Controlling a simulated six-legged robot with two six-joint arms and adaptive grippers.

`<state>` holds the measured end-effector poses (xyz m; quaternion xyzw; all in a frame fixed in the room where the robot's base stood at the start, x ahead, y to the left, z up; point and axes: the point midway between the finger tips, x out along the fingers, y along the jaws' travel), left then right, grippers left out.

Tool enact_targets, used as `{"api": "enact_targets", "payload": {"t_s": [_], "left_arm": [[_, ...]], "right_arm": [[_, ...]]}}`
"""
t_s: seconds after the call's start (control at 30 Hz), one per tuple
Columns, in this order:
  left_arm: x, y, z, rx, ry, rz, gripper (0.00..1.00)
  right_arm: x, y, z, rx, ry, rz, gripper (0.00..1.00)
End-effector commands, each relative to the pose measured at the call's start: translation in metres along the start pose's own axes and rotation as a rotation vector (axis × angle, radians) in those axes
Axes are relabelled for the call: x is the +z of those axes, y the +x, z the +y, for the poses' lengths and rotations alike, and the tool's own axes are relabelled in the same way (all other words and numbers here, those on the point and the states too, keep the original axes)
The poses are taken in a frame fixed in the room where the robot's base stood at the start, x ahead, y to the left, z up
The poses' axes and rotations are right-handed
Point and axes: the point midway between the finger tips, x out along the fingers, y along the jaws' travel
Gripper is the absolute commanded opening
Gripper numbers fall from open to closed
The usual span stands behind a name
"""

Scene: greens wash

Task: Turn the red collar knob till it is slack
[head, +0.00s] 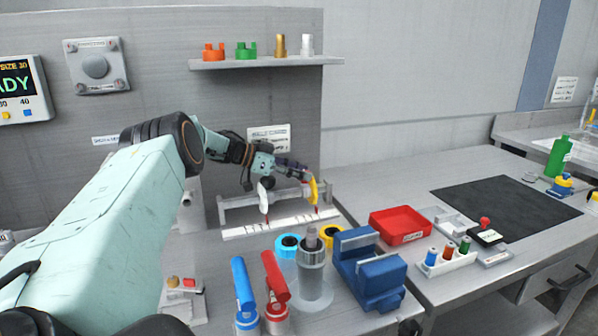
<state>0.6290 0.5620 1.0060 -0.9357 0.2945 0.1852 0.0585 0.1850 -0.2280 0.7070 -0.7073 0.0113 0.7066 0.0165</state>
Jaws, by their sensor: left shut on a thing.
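My left arm reaches in from the left, and its left gripper (301,173) is at the back of the bench, at the yellow upright piece (314,190) on the rail. It is shut, with a small patch of red beside its fingertips. I take this patch for the red collar knob (307,179), mostly hidden by the fingers. A white upright piece (263,196) stands to the left on the same rail, over a white marked scale (280,226). Whether the collar is tight or slack cannot be seen. My right gripper is not in view.
A grey post (312,270) stands in front of the rail, between cyan and yellow rings. Blue and red handled tools (272,278) stand front left of it. A blue vise (370,268) and a red tray (400,225) stand to the right.

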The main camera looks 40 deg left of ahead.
Motion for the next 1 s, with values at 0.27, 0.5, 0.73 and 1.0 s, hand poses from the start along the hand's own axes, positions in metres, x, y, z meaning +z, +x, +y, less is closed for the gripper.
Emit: {"api": "enact_targets", "payload": {"t_s": [0.27,0.5,0.73,1.0], "left_arm": [[0.0008,0.0006,0.0006,0.005,0.004,-0.002,0.06],[0.0008,0.0007,0.0008,0.006,0.003,-0.002,0.52],[0.0005,0.0004,0.0007,0.005,0.003,-0.001,0.6],[-0.0059,-0.0022,0.0005,0.005,0.004,0.0,0.6]], "right_arm": [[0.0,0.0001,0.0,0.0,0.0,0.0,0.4],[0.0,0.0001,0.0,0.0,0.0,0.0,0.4],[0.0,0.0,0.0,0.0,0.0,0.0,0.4],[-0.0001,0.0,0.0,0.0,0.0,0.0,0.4]]}}
